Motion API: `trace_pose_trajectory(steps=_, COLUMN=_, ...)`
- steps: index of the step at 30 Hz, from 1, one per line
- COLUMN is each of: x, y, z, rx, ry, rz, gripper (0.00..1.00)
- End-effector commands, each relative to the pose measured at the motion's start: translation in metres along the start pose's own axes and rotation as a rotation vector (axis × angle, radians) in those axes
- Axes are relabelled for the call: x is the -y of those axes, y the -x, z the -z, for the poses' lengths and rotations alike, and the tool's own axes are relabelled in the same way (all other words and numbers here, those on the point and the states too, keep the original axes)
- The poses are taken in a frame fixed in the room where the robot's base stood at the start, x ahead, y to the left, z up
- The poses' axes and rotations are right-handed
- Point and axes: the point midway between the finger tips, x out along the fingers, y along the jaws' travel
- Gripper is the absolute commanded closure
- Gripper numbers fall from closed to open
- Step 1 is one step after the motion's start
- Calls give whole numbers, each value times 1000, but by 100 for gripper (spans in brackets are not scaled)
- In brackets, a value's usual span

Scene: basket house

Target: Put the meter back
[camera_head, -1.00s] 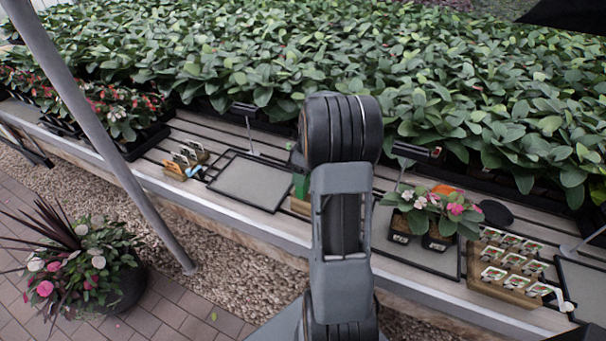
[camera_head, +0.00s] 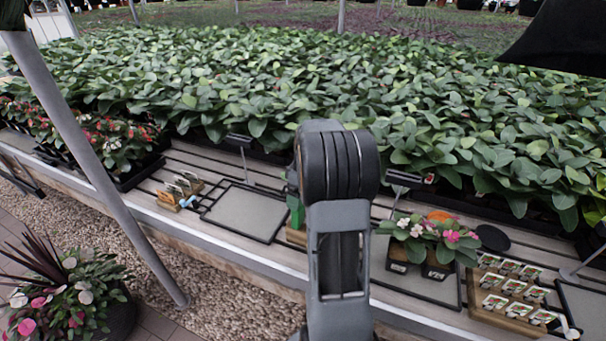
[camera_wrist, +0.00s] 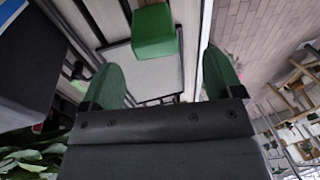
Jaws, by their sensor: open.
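A green block-like object (camera_wrist: 154,32) shows in the wrist view, ahead of and between my fingers, apart from them; it may be the meter, but I cannot tell. In the head view a green object (camera_head: 297,212) stands at the left edge of my arm, partly hidden by it, above a small wooden block (camera_head: 296,236). My gripper (camera_wrist: 162,78) is open, with two green fingers spread wide and nothing between them. In the head view my gripper is hidden behind my arm.
A grey tray (camera_head: 243,212) with a black frame lies on the slatted bench, left of my arm. A wooden rack (camera_head: 170,199) is farther left. Potted flowers (camera_head: 430,232) and a wooden tag tray (camera_head: 487,310) are to the right. A slanted grey pole (camera_head: 105,165) stands at left.

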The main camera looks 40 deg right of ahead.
Motion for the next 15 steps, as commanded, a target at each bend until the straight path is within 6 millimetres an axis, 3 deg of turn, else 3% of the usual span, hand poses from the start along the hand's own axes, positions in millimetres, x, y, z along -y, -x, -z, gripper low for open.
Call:
trace_pose_trajectory(steps=6, x=0, y=48, z=0, rx=-1, ry=0, rz=-5, gripper=14)
trace_pose_trajectory(steps=15, x=0, y=91, z=0, rx=0, ry=-1, rz=-2, gripper=14)
